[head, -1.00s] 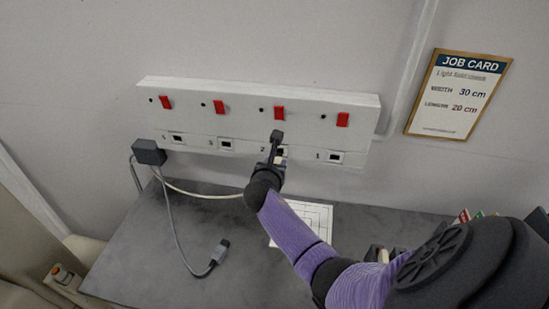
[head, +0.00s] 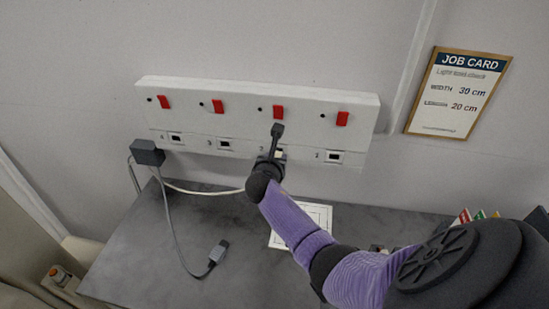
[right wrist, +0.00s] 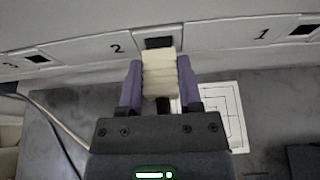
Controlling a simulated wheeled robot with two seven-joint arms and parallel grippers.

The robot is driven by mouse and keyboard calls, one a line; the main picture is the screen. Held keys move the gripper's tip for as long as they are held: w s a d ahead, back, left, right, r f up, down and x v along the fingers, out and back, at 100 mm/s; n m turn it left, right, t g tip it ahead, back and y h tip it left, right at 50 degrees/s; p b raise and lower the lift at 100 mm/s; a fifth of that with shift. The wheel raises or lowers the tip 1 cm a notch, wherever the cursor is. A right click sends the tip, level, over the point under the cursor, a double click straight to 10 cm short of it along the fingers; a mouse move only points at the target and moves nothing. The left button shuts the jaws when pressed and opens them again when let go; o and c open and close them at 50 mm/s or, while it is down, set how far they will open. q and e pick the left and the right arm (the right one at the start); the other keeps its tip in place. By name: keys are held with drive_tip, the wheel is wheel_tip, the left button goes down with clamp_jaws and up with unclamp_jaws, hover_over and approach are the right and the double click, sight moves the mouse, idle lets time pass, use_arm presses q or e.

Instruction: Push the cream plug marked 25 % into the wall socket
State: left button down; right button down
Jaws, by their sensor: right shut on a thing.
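My right gripper (right wrist: 158,85) is shut on a cream plug (right wrist: 158,68), one finger on each side. In the right wrist view the plug's front end is at the lower edge of the dark opening of socket 2 (right wrist: 158,43). I cannot tell whether it touches or has entered it; the upper part of the opening still shows. No 25 % mark can be read on the plug. In the head view my right gripper (head: 275,153) is in front of socket 2 of the white wall socket strip (head: 245,92) and hides most of the plug. My left gripper is not in view.
Sockets 1 (head: 334,157) and 3 (head: 225,144) look empty. A dark grey adapter (head: 148,152) is at the strip's left end, with cables hanging. A grey connector (head: 219,251) and a white printed sheet (head: 318,214) lie on the grey tabletop (head: 150,240).

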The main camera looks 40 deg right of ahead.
drive_tip(key=shift+w+d, duration=0.35)
drive_tip(key=shift+d, duration=0.1)
drive_tip(key=shift+c, duration=1)
unclamp_jaws()
drive_tip(key=shift+s+a+r, duration=0.15)
drive_tip(key=shift+a+r, duration=0.05)
drive_tip(key=p+v, duration=0.3)
drive_tip(key=v, duration=0.6)
drive_tip(key=shift+s+a, duration=0.1)
drive_tip(key=shift+a, duration=0.05)
